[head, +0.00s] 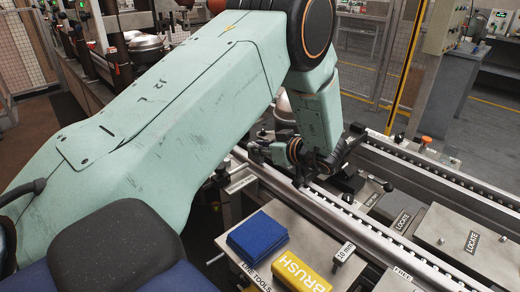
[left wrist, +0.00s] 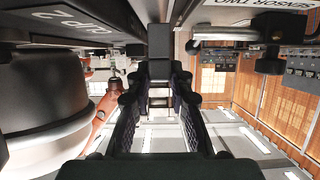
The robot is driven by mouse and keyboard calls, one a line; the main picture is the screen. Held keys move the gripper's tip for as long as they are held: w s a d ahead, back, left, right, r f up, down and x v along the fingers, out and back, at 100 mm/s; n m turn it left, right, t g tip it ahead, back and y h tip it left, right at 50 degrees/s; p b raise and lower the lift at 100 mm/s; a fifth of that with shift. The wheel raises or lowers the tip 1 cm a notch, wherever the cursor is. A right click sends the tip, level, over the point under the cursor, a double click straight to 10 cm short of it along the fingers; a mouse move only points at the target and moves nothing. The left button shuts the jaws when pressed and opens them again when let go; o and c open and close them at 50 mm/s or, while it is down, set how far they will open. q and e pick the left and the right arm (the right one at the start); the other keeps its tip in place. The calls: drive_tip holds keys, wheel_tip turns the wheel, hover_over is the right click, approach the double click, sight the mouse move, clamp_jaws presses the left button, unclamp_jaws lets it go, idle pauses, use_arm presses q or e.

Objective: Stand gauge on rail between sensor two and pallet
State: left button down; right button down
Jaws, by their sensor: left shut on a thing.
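My left gripper (head: 312,172) reaches down over the near conveyor rail (head: 328,208), beyond the tool shelf. In the left wrist view its two dark padded fingers (left wrist: 158,95) close on a dark block (left wrist: 158,42). I cannot make out a marking on this block, nor whether it touches the rail. A small upright piece marked 10 mm (head: 343,252) is at the shelf's right side. The sensor two label (left wrist: 283,5) appears upside down in the left wrist view, right of the fingers. My right gripper is out of view.
The shelf (head: 285,228) carries a blue pad (head: 257,236) and a yellow brush block (head: 300,273). A black knob (head: 388,187) sticks up near the gripper. The far rail (head: 440,180) runs behind. A large round metal body (left wrist: 45,110) is close left of the fingers.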

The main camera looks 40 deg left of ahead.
use_arm(q)
drive_tip(key=shift+w+d+f, duration=0.15)
drive_tip(key=shift+w, duration=0.3)
drive_tip(key=shift+s, duration=0.3)
drive_tip(key=c, duration=1.6)
unclamp_jaws()
drive_tip(key=shift+s+f, duration=0.1)
drive_tip(key=shift+f, duration=0.05)
drive_tip(key=shift+c, duration=0.2)
drive_tip(key=o, duration=0.4)
drive_tip(key=shift+w+f, duration=0.1)
drive_tip(key=shift+w, duration=0.2)
drive_tip(key=shift+o, duration=0.2)
drive_tip(key=shift+s, duration=0.1)
drive_tip(key=shift+s, duration=0.1)
